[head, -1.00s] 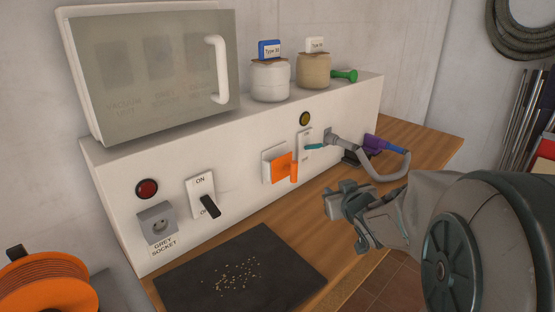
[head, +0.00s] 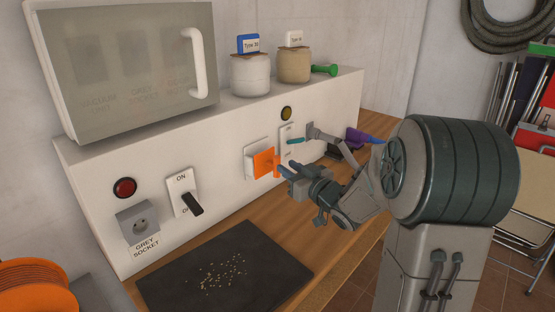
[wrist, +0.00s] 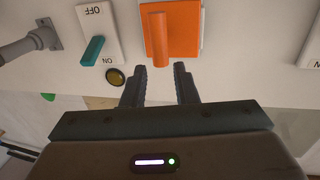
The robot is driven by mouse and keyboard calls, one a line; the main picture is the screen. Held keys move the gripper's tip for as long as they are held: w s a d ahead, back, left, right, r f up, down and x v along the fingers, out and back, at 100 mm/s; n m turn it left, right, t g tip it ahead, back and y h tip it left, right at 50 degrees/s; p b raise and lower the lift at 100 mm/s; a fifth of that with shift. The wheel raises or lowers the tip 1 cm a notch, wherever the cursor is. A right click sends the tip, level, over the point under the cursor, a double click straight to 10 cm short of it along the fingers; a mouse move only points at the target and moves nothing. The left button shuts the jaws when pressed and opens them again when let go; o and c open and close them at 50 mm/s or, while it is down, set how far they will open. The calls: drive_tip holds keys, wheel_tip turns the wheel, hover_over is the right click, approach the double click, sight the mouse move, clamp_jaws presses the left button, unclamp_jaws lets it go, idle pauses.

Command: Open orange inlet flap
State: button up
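The orange inlet flap (head: 263,163) is on the front of the white boiler panel, set in a white frame. It also shows in the wrist view (wrist: 185,35), with an orange handle (wrist: 158,40) sticking out of it. The flap appears shut. My gripper (head: 284,170) is in front of the flap and hides part of the handle in the head view. In the wrist view, my gripper (wrist: 160,75) is open, its two dark fingers apart and pointing at the handle. The handle lines up with the gap, and nothing is clearly held. Contact cannot be told.
A teal-levered switch (wrist: 94,48) and a grey pipe fitting (wrist: 40,38) are close beside the flap. A black-levered ON/OFF switch (head: 184,194) and grey socket (head: 138,220) are further left. A dark mat (head: 180,290) with scattered pellets lies on the wooden counter below.

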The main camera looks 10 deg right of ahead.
sight(279, 162)
drive_tip(key=x, duration=0.6)
drive_tip(key=shift+w, duration=0.1)
clamp_jaws()
